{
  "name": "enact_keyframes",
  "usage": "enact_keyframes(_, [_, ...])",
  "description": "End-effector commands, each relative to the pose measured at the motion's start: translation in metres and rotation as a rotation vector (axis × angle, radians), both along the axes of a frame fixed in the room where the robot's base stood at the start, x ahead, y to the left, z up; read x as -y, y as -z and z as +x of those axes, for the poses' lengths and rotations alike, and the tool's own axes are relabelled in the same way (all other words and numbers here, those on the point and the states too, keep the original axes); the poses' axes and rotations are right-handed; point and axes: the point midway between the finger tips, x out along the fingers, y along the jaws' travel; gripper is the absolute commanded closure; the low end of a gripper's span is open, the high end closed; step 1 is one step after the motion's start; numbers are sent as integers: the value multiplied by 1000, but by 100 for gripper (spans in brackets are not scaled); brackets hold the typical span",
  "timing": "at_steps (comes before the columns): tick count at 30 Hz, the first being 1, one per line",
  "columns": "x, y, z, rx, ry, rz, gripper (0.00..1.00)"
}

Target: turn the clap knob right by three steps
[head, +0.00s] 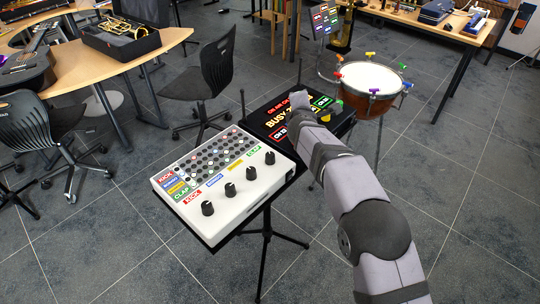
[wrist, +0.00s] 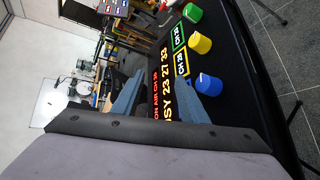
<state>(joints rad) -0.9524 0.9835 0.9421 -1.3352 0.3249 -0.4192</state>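The clap knob (head: 270,157) is a small black knob at the far right end of a row of several on a white drum machine (head: 228,207). A green CLAP label (head: 254,152) lies just behind it. Its pointer mark is too small to read. My gripper (wrist: 158,88) is beyond the drum machine, apart from the knob, over a black display box (head: 263,134). In the wrist view its two blue-grey fingers stand apart with nothing between them. The drum machine and clap knob are not in the wrist view.
The display box carries lit text and, in the wrist view, green (wrist: 193,13), yellow (wrist: 201,43) and blue (wrist: 208,84) knobs. A drum (head: 366,84) with coloured fittings stands behind it. A black chair (head: 207,75) stands behind the drum machine.

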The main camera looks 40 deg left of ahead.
Motion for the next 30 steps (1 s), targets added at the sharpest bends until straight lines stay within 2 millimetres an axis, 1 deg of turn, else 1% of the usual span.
enact_keyframes(1, [9, -1, 11, -40, -11, 58, 61])
enact_keyframes(3, [17, -2, 20, -104, -35, 143, 61])
enact_keyframes(6, [32, -5, 28, -207, -70, 261, 61])
enact_keyframes(9, [49, -9, 32, -322, -105, 375, 61])
enact_keyframes(14, [79, -18, 29, -506, -155, 530, 61])
enact_keyframes(21, [126, -33, 12, -771, -212, 707, 61])
enact_keyframes(22, [115, -12, -9, -841, -234, 718, 61])
enact_keyframes(24, [107, 8, -41, -967, -267, 760, 61])
enact_keyframes(26, [103, 19, -66, -1070, -293, 797, 61])
enact_keyframes(27, [101, 26, -82, -1135, -308, 822, 61])
enact_keyframes(30, [100, 38, -119, -1292, -341, 880, 61])
